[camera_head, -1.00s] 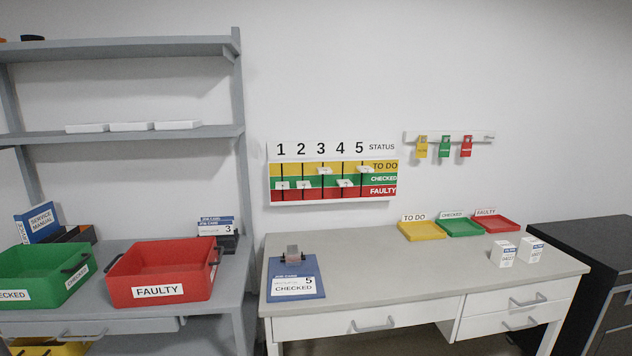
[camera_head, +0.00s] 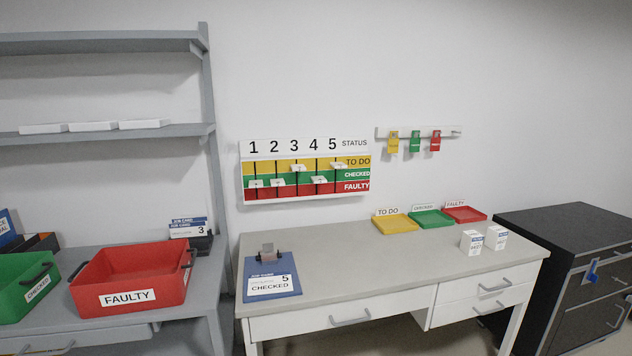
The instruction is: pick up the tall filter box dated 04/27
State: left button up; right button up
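Two small white boxes with blue print stand upright side by side on the right part of the grey desk (camera_head: 370,262). The left box (camera_head: 471,243) stands a little nearer the front, and the right box (camera_head: 496,238) is close beside it. Their print is too small to read, so I cannot tell which bears 04/27, or whether either is the tall filter box. Neither of my grippers shows in the head view.
A blue clipboard (camera_head: 272,278) marked 5 CHECKED lies on the desk's left. Yellow (camera_head: 395,224), green (camera_head: 432,219) and red (camera_head: 466,214) trays line the back. A red FAULTY bin (camera_head: 130,275) is on the left shelf unit. A dark cabinet (camera_head: 565,260) stands right.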

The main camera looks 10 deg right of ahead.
aim_at(471, 240)
jog(key=z, duration=1.45)
jog(key=i+z, duration=0.4)
jog(key=i, duration=0.45)
